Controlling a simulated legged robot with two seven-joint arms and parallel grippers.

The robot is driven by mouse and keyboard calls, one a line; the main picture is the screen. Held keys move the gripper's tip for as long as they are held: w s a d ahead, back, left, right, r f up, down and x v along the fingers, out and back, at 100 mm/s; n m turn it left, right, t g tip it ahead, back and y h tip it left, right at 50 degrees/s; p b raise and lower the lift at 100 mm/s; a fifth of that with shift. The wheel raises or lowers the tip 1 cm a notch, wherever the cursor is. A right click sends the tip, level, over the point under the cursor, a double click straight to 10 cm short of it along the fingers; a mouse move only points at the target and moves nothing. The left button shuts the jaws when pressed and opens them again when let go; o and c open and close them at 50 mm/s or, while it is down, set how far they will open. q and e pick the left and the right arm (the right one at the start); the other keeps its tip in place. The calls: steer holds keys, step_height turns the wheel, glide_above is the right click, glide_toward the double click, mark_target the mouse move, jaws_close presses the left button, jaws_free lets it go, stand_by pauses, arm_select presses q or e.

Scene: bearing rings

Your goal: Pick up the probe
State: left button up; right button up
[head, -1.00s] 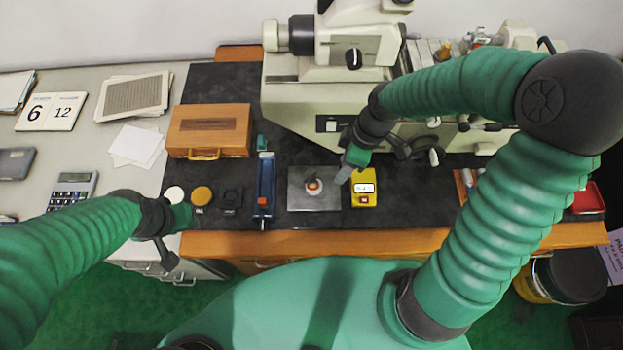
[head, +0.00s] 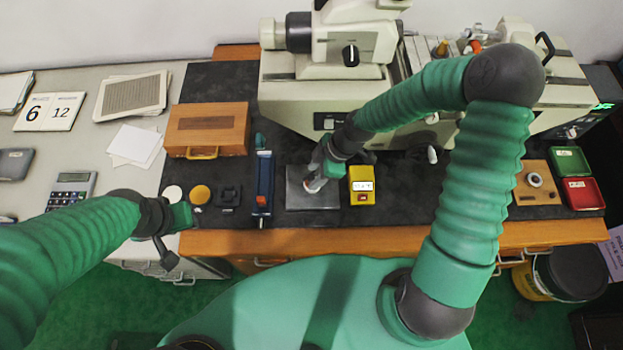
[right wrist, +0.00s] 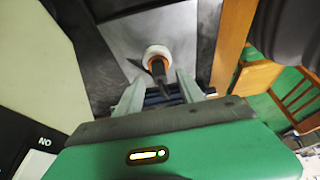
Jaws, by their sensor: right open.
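On the grey metal plate (head: 325,198) stands a small piece with a white rim and orange inside. In the right wrist view a short dark shaft, seemingly the probe (right wrist: 158,70), rises from this white and orange piece (right wrist: 156,51) toward the camera. My right gripper (head: 316,184) is low over the plate and mostly hides the piece in the head view. In the right wrist view its fingers (right wrist: 160,80) are apart, with the dark shaft between them; I cannot tell whether they touch it. My left gripper (head: 182,216) hangs near the front left desk edge; its jaws are unclear.
A yellow meter box (head: 361,186) stands right of the plate, and a blue tool (head: 263,185) lies left of it. The large cream machine (head: 330,85) stands behind. A wooden case (head: 208,128) is at left.

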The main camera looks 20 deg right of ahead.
steer(key=shift+x, duration=1.2)
steer(key=shift+w+f, duration=0.1)
steer(key=shift+w, duration=0.05)
steer(key=shift+a, duration=0.15)
steer(key=c, duration=0.6)
jaws_close()
